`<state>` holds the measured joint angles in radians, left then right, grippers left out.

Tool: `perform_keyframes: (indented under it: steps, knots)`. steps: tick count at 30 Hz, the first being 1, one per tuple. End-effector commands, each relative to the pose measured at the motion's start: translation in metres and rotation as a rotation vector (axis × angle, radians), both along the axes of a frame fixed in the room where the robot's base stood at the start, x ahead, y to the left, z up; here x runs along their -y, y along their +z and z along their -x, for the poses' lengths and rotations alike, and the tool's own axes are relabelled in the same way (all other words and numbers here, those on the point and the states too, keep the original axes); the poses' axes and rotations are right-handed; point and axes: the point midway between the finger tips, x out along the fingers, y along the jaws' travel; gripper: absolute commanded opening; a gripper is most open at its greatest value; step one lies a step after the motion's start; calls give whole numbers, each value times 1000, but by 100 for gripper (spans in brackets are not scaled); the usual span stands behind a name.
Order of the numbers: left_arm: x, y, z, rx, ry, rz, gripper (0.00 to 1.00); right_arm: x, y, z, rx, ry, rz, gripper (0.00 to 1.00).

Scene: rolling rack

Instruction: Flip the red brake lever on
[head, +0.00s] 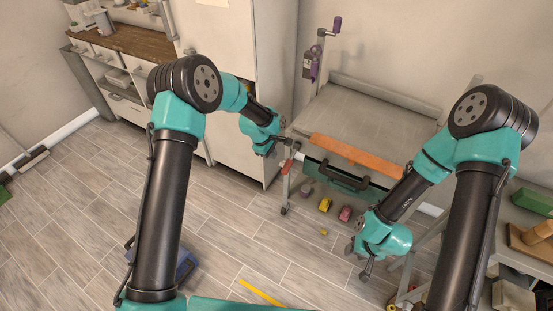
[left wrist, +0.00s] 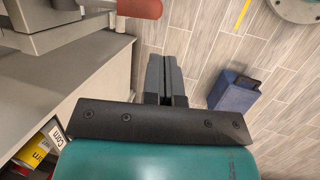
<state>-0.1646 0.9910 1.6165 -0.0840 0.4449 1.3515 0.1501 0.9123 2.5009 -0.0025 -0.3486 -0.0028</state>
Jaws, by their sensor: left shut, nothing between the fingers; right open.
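The rolling rack (head: 372,118) stands against the wall, with a grey top and an orange bar (head: 355,152) along its front edge. In the left wrist view a red rounded handle (left wrist: 140,8) shows at the top edge, cut off by the frame; I cannot tell its full position. A small red part (head: 287,167) shows at the rack's front left corner in the head view. My left gripper (head: 268,152) is beside that corner; its fingers (left wrist: 165,78) are shut and empty, apart from the red handle. My right gripper (head: 357,262) is open and empty, low in front of the rack.
A tall white cabinet (head: 225,40) stands left of the rack. A table (head: 520,225) with green and wooden blocks is at the right. Small yellow and pink objects (head: 325,205) lie below the rack. A blue bin (left wrist: 235,92) stands on the floor. The middle floor is mostly clear.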

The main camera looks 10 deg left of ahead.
Motion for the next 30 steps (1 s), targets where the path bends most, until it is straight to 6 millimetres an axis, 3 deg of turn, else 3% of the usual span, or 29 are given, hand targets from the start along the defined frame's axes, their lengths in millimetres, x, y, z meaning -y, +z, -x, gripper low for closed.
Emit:
perform_keyframes:
  steps: [4,11,25,30]
  knots:
    - [-8,17,5,1,0,0,0,0,0,0,0,0,0,43]
    - [-12,25,8,0,0,0,0,0,0,0,0,0,0,43]
    - [-13,23,10,0,-5,0,0,0,0,0,0,0,0,43]
    - [-25,4,30,18,-73,-3,0,0,0,0,0,0,0,43]
